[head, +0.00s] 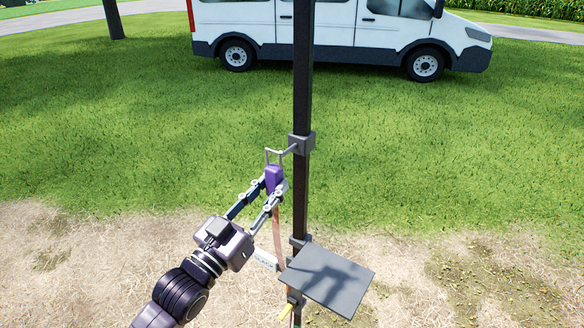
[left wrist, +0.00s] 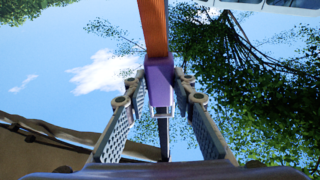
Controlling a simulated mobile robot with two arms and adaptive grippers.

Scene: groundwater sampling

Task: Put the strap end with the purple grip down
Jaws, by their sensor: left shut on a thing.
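The purple grip (head: 273,178) is held upright between the fingers of my left gripper (head: 271,188), beside the dark post and just below a light grey forked hook (head: 275,154). Whether the grip touches the hook is unclear. The orange-brown strap (head: 278,238) hangs from the grip down toward a grey plate. In the left wrist view, the purple grip (left wrist: 159,82) sits between the two fingers (left wrist: 160,88), with the orange strap (left wrist: 154,28) running from it to the top edge. My right gripper is not in view.
The dark post (head: 302,85) stands upright in front of me, with a grey clamp (head: 302,144) bearing the hook. A flat grey plate (head: 335,283) sits low on it, with a yellow piece (head: 286,311) below. Bare ground and grass lie open around; a white van (head: 345,32) stands behind.

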